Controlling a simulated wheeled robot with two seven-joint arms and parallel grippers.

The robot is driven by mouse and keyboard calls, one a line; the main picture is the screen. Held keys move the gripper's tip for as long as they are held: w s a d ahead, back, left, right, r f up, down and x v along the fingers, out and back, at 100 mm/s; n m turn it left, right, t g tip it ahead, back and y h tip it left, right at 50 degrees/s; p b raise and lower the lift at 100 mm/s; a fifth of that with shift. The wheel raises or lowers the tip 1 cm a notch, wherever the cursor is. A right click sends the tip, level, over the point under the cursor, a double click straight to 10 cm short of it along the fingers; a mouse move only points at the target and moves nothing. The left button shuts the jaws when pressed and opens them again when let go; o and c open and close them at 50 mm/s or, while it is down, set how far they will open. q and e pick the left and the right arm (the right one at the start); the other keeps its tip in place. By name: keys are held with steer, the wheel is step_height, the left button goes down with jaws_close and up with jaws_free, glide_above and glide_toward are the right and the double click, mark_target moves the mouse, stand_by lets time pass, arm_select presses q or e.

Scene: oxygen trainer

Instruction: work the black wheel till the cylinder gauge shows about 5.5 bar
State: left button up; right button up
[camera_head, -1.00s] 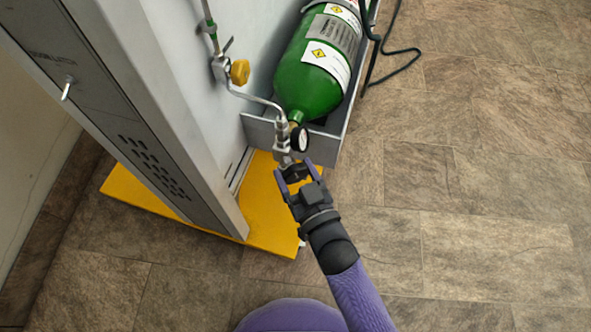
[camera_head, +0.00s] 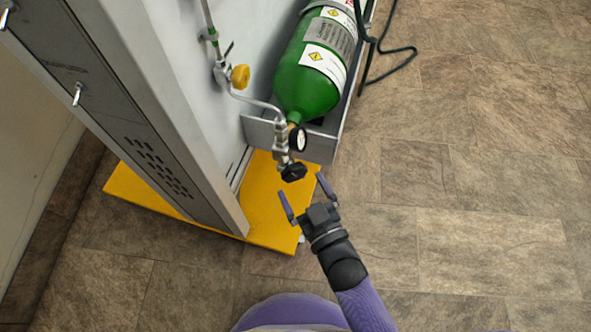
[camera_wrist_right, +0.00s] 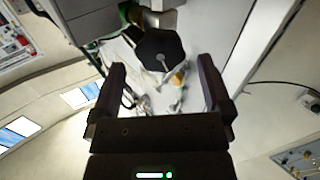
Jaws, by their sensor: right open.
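The black wheel (camera_head: 293,172) sits at the lower end of the metal valve fitting below the green cylinder (camera_head: 306,88). The cylinder gauge (camera_head: 298,139) is a small round dial beside the fitting; its reading is too small to make out. My right gripper (camera_head: 305,193) is open and empty, just below the wheel and apart from it. In the right wrist view the black wheel (camera_wrist_right: 160,55) shows face-on, ahead of and between the open fingertips (camera_wrist_right: 163,78). My left gripper is not in view.
The grey tray (camera_head: 325,148) holds the cylinder. A yellow base plate (camera_head: 270,215) lies under the cabinet. A dark hose (camera_head: 400,62) lies right of the cylinder.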

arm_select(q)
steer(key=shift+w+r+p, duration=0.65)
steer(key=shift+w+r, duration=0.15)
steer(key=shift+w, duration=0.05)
arm_select(e)
steer(key=v, duration=0.5)
steer(key=shift+s+d, duration=0.15)
steer(key=shift+s, duration=0.2)
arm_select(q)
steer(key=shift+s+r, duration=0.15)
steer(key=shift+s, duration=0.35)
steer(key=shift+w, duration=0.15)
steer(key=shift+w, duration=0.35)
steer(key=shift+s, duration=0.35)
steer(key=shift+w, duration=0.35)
